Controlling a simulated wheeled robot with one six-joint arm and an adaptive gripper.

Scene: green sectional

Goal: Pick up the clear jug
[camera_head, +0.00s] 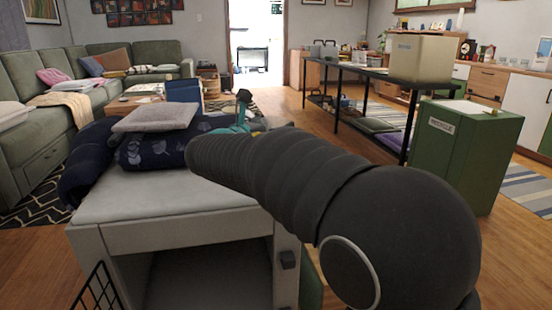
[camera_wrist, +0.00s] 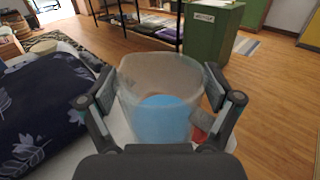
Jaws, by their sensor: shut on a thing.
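The clear jug (camera_wrist: 160,82) is in the wrist view, a see-through vessel with a blue area low in it. My gripper (camera_wrist: 159,88) has one finger on each side of the jug, and its pads press on the jug's walls. The jug looks upright. Whether its base touches the white surface (camera_wrist: 120,120) below cannot be told. In the head view my dark arm reaches over the white bench (camera_head: 180,195) and hides the jug. Only a little of the gripper (camera_head: 242,112) shows past the arm.
Dark blue patterned cushions (camera_head: 150,150) and a grey cushion (camera_head: 158,117) lie on the bench left of my arm. A green cabinet (camera_head: 465,150) and a black shelf table (camera_head: 345,105) stand to the right. Open wood floor (camera_wrist: 265,100) lies between.

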